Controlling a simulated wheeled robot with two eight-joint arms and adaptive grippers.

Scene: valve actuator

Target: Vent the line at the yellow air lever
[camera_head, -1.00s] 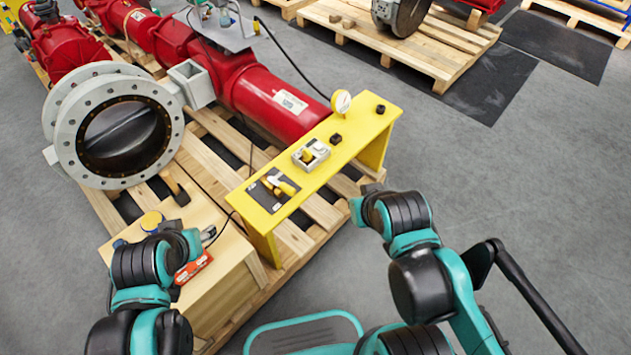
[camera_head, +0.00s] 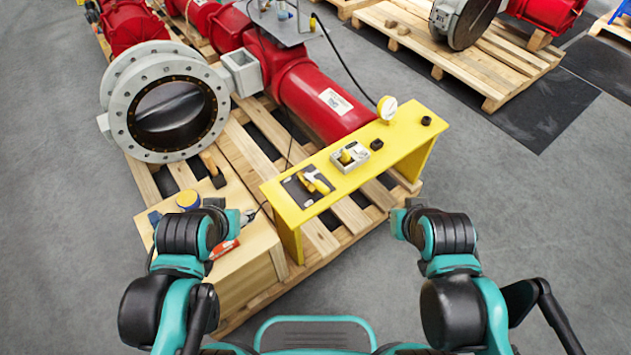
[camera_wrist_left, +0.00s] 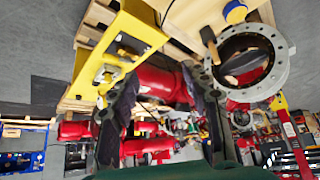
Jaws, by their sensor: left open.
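The yellow air lever (camera_head: 315,182) sits on a black plate near the left end of a yellow bench (camera_head: 411,147). The black plate shows in the left wrist view (camera_wrist_left: 128,45), where the lever is not clear. My left gripper (camera_head: 248,216) is over the wooden box, left of the bench and apart from the lever. In the left wrist view its fingers (camera_wrist_left: 163,92) are spread with nothing between them. My right gripper (camera_head: 398,218) is in front of the bench; its fingers are mostly hidden.
A wooden box (camera_head: 245,275) stands left of the bench, with a blue-and-yellow roll (camera_head: 188,199) and an orange-red tool (camera_head: 222,248) on it. A large flanged valve (camera_head: 118,122) and red actuator (camera_head: 318,100) lie behind.

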